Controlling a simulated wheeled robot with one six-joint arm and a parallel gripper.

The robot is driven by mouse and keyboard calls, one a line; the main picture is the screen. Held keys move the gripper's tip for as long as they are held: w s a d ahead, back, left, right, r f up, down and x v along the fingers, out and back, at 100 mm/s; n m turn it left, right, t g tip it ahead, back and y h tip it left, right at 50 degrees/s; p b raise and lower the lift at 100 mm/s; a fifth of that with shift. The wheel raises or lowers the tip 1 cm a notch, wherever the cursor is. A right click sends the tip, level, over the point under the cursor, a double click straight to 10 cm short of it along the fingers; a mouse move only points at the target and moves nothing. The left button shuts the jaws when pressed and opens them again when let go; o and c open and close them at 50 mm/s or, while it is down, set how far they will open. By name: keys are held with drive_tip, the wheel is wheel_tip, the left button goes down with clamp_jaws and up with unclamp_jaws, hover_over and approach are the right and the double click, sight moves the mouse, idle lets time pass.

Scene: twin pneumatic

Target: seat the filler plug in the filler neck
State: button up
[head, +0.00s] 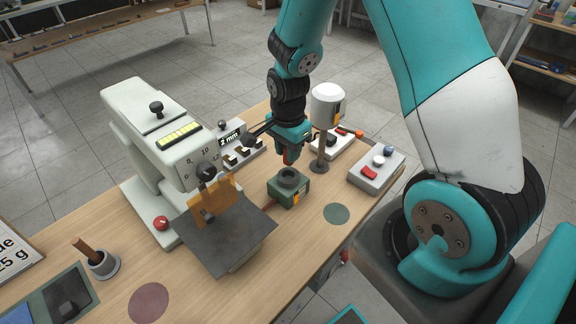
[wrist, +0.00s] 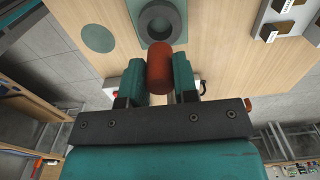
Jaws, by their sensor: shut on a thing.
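My gripper (head: 290,147) is shut on a red-brown cylindrical plug, the filler plug (wrist: 160,62), which also shows as a small red-orange bit below the jaws in the head view (head: 286,157). The filler neck (head: 289,178) is a dark grey ring with an open hole, on top of a small green block (head: 285,194) on the table. In the wrist view the neck (wrist: 160,22) lies just beyond the plug, and its hole looks empty. The plug is held above the block, apart from the neck. The plug's lower end is partly hidden in the head view.
A large cream machine (head: 152,125) with a dark plate (head: 228,238) stands left of the block. A white-topped post (head: 326,105) stands close behind right, near a grey button box (head: 377,168). A flat green disc (head: 337,213) lies right of the block.

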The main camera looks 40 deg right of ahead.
sight(289, 169)
drive_tip(key=shift+f, duration=3.15)
drive_tip(key=shift+f, duration=0.15)
drive_tip(key=o, duration=1)
